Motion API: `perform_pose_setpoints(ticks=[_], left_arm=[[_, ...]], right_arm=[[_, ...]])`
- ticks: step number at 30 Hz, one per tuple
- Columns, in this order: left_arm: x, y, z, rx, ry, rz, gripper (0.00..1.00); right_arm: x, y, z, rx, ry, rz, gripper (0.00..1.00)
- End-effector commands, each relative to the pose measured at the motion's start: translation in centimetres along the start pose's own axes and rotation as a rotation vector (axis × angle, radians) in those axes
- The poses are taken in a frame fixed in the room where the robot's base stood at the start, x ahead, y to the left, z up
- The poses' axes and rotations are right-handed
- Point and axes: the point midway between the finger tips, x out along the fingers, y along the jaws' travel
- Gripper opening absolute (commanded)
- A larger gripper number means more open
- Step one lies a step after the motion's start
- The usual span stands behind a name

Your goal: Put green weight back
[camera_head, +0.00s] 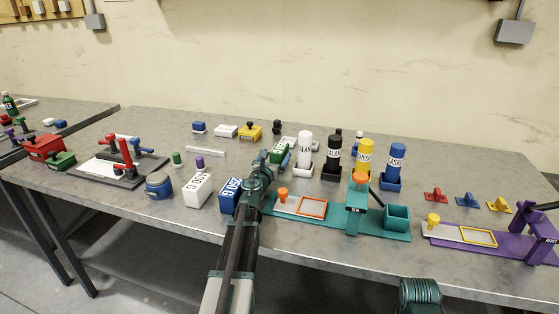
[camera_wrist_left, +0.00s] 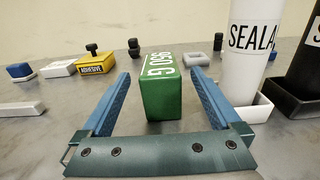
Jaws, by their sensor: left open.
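The green weight (camera_wrist_left: 160,97) is a green block with white lettering on top, standing upright on the table. In the left wrist view it appears between the two blue fingers of my left gripper, with gaps on both sides. In the head view the green weight (camera_head: 279,153) is at mid-table, just beyond my left gripper (camera_head: 266,160) and partly covered by it. My left gripper is open and empty. A white weight (camera_head: 196,190) and a blue weight (camera_head: 229,193) stand near the front, left of my arm.
White (camera_head: 304,147), black (camera_head: 333,155), yellow (camera_head: 364,158) and blue (camera_head: 396,162) tubes stand in holders right of the green weight. A teal press (camera_head: 340,223) is in front and a purple press (camera_head: 500,243) at right. A yellow adhesive box (camera_head: 250,133) is behind left.

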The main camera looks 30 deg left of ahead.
Motion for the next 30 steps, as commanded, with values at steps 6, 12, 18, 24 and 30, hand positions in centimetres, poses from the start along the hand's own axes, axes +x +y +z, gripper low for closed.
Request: perform_pose_setpoints(ticks=[6, 12, 18, 24, 30], left_arm=[[0.6, 0.0, 0.0, 0.000, 0.000, 0.000, 0.97], [3.2, 0.0, 0.0, 0.000, 0.000, -0.001, 0.97], [5.2, 0.0, 0.0, 0.000, 0.000, -0.001, 0.97], [5.0, -0.1, 0.0, 0.000, 0.000, -0.001, 0.96], [5.0, 0.0, 0.0, 0.000, 0.000, 0.000, 0.60]], right_arm=[[0.0, 0.0, 0.0, 0.000, 0.000, 0.000, 0.58], [0.0, 0.0, 0.0, 0.000, 0.000, 0.000, 0.58], [0.0, 0.0, 0.0, 0.000, 0.000, 0.000, 0.58], [0.0, 0.0, 0.0, 0.000, 0.000, 0.000, 0.58], [0.0, 0.0, 0.0, 0.000, 0.000, 0.000, 0.58]])
